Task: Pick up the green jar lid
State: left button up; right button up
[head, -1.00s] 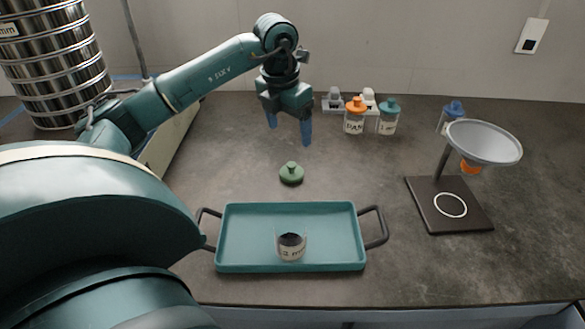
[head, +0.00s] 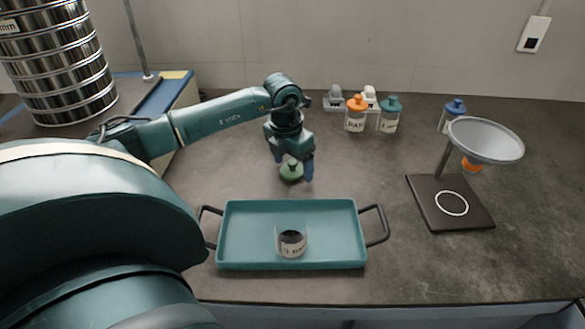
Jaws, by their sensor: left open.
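The green jar lid (head: 291,172) lies on the dark worktop just behind the teal tray. It is a small round lid with a knob, and its top is partly hidden by my left gripper. My left gripper (head: 294,170) points down over the lid, fingers open. One finger shows to the right of the lid, and the other is near its left rear side. I cannot tell whether the fingers touch it. My right gripper is not in view.
A teal tray (head: 341,207) with dark handles holds an open labelled jar (head: 292,244). A funnel stand (head: 473,212) is at right. Capped jars (head: 356,116) stand at the back. A sieve stack (head: 62,65) is at left. The worktop between tray and funnel stand is clear.

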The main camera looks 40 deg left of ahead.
pick_arm(q)
jog(key=c, duration=1.1)
jog(key=shift+o, duration=0.2)
jog(key=shift+r, duration=0.1)
